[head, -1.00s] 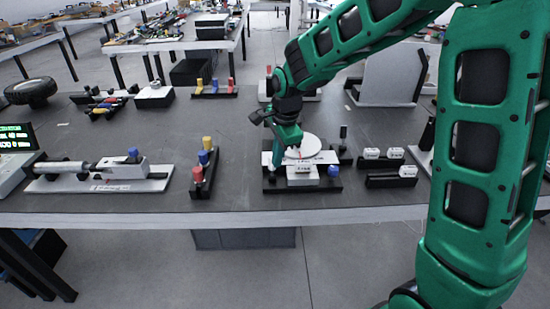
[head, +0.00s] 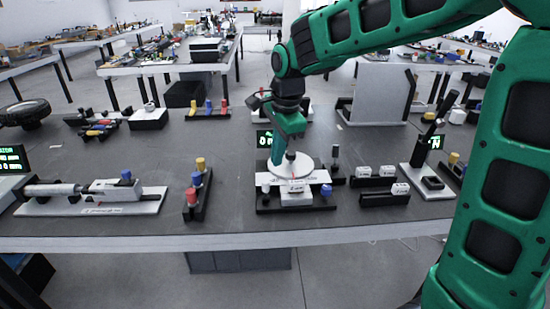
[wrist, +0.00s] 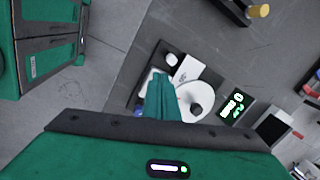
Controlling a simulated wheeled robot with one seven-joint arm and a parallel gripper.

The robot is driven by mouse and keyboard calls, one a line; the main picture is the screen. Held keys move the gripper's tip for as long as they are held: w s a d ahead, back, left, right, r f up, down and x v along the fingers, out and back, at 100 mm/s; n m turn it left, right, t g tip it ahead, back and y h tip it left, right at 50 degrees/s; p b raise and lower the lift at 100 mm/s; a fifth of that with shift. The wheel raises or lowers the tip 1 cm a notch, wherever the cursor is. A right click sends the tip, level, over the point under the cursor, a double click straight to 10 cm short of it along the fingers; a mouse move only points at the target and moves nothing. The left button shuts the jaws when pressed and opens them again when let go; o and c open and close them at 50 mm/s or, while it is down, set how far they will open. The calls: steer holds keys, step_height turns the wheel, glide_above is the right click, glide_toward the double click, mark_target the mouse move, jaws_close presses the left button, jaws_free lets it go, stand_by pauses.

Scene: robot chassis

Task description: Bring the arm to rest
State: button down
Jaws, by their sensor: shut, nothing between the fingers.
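My green arm reaches in from the right of the head view and bends down to my gripper (head: 277,162). The gripper points down and is shut and empty. It overlaps the left edge of a white round disc (head: 293,168) on a station with a black base; I cannot tell the gap between them. In the wrist view the green fingers (wrist: 163,103) lie together in front of the same station, and the disc (wrist: 197,99) shows to their right. The fingers hide part of the station there.
The grey table (head: 245,220) carries a cylinder fixture (head: 90,195) at left, a rack with coloured knobs (head: 198,190), blocks with white pieces (head: 375,180) and a lever device (head: 427,160) at right. A small display (head: 264,139) stands behind the gripper. Bare tabletop lies left of the disc station.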

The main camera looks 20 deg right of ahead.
stand_by(0.4)
steer(key=s+d+f+n+g+h, duration=0.1)
steer(key=s+d+n, duration=0.5)
steer(key=s+d, duration=1.45)
steer(key=s+d+f+n, duration=0.1)
steer(key=s, duration=0.4)
steer(key=s+d+f+n+g, duration=0.1)
steer(key=s+f+n, duration=0.1)
steer(key=s, duration=0.3)
steer(key=shift+s+d+n, duration=0.3)
steer(key=shift+s, duration=0.05)
steer(key=shift+f, duration=0.1)
steer(key=shift+w+f, duration=0.25)
steer(key=shift+w, duration=0.4)
